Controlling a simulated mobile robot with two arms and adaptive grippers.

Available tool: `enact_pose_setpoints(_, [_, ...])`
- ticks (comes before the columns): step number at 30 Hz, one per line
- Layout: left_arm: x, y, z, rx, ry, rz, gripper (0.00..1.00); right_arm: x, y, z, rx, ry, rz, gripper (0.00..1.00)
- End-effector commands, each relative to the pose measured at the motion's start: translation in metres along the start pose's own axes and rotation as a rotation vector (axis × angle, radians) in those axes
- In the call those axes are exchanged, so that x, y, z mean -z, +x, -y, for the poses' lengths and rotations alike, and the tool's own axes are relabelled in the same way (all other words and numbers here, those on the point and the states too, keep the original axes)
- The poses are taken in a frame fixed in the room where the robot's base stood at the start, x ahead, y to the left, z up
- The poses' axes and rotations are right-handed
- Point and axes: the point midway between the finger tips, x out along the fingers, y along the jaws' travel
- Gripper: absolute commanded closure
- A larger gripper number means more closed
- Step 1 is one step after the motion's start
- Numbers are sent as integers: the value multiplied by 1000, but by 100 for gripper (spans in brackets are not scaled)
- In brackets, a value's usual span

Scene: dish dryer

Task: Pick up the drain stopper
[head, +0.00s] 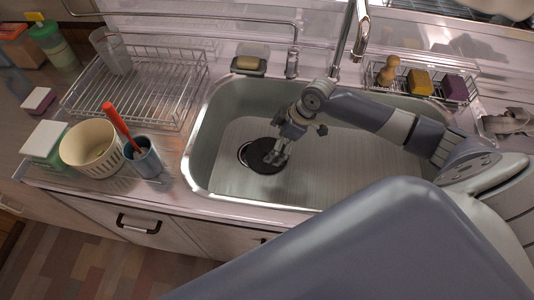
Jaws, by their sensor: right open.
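The drain stopper (261,157) is a dark round disc lying at the drain in the bottom of the metal sink (215,185), left of the sink's middle. My right gripper (276,157) reaches in from the right and points down at the stopper. Its fingers are over the stopper's right part and hide some of it. The gripper is open; I cannot tell whether its fingers touch the stopper. My left gripper is not in view.
The faucet (352,35) rises behind the sink. A wire dish rack (135,88) with a glass, a cream basket (90,150) and a cup (146,160) with a red-handled tool stand left. A wire caddy (405,80) with sponges stands behind right. The sink's right floor is clear.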

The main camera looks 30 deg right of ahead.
Motion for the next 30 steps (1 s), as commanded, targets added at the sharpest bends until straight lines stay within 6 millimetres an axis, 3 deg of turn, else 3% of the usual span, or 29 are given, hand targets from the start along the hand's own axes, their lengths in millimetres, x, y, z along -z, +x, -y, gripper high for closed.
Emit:
enact_pose_setpoints(9, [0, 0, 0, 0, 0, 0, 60, 4, 44, 1, 0, 2, 0, 0])
enact_pose_setpoints(18, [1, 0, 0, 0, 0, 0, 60, 4, 50, 1, -1, -1, 0, 0])
enact_pose_setpoints(19, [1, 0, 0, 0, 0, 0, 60, 4, 50, 1, -1, 0, 0, 2])
enact_pose_setpoints(25, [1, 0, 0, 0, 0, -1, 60, 4, 50, 1, -1, 0, 1, 47])
enact_pose_setpoints(30, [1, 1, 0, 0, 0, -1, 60, 2, 51, 1, -2, 0, 2, 62])
